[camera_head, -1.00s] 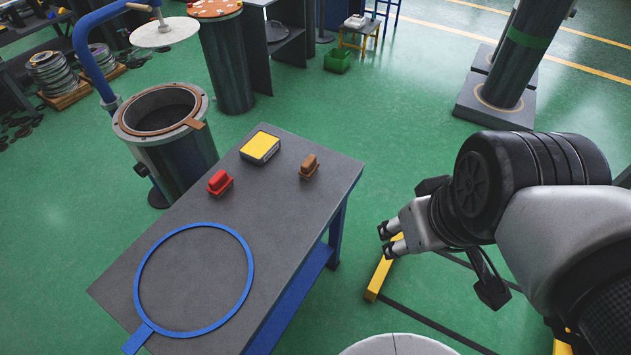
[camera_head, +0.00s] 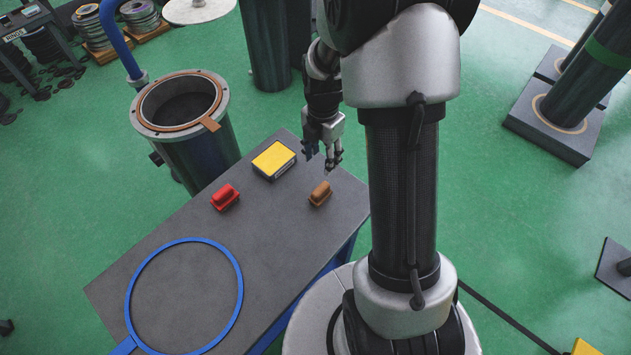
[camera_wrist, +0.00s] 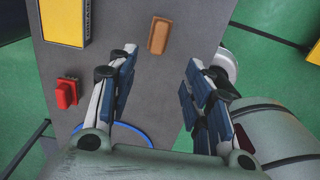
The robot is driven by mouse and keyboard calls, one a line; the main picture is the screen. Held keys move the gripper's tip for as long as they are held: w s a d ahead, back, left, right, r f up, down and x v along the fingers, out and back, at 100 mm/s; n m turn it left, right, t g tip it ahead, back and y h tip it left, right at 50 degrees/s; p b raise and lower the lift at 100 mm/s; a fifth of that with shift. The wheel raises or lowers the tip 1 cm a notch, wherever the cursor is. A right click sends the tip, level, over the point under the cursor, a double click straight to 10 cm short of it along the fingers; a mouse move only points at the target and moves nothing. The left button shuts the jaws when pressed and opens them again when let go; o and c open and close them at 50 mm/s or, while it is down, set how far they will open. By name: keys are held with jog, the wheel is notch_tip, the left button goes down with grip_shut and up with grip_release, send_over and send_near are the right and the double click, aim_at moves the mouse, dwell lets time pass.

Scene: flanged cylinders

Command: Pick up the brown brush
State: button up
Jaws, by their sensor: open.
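The brown brush (camera_head: 320,194) lies on the grey table (camera_head: 175,225) near its right edge. It also shows in the wrist view (camera_wrist: 159,36), beyond the fingertips and roughly between them, a little left of the middle of the gap. My gripper (camera_head: 323,165) points down above the far right part of the table, close to the brush and apart from it. In the wrist view the two fingers (camera_wrist: 158,65) are spread wide with nothing between them.
A red brush (camera_head: 225,197) and a yellow-topped box (camera_head: 273,160) stand on the table left of the brown brush. A blue ring (camera_head: 237,280) lies at the near end. A flanged cylinder (camera_head: 205,145) stands behind the table's left side.

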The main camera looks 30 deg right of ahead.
aim_at(321, 188)
notch_tip(321, 188, down, 16)
jog(key=b, duration=0.5)
jog(key=shift+w, duration=0.1)
jog(key=shift+c, duration=0.2)
grip_shut()
